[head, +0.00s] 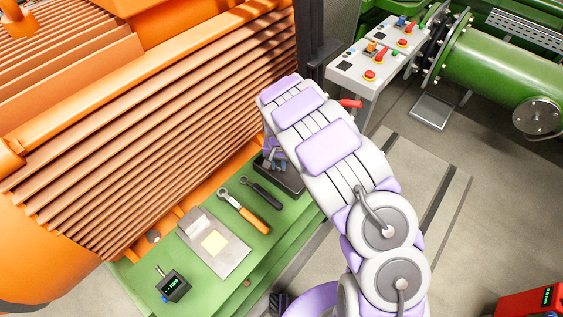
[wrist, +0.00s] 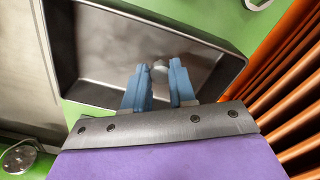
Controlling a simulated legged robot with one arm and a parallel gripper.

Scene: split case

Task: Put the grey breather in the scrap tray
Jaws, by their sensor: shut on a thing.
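My gripper (wrist: 158,84) has blue fingers pointing into the scrap tray in the wrist view. The fingers are shut on the grey breather (wrist: 159,69), a small round piece showing between the fingertips. The scrap tray (wrist: 205,38) is a dark grey metal tray with a raised rim, and its visible floor looks bare. The breather is over the tray floor; I cannot tell whether it touches it. In the head view my gripper (head: 274,157) is at the scrap tray (head: 291,184), partly hidden by my arm, and the breather cannot be made out.
On the green bench (head: 262,242) lie a black-handled tool (head: 261,191), an orange-handled wrench (head: 243,211) and a grey plate with a yellow note (head: 213,242). A small dark meter (head: 172,287) stands at the front. The orange ribbed housing (head: 160,120) rises close behind the bench.

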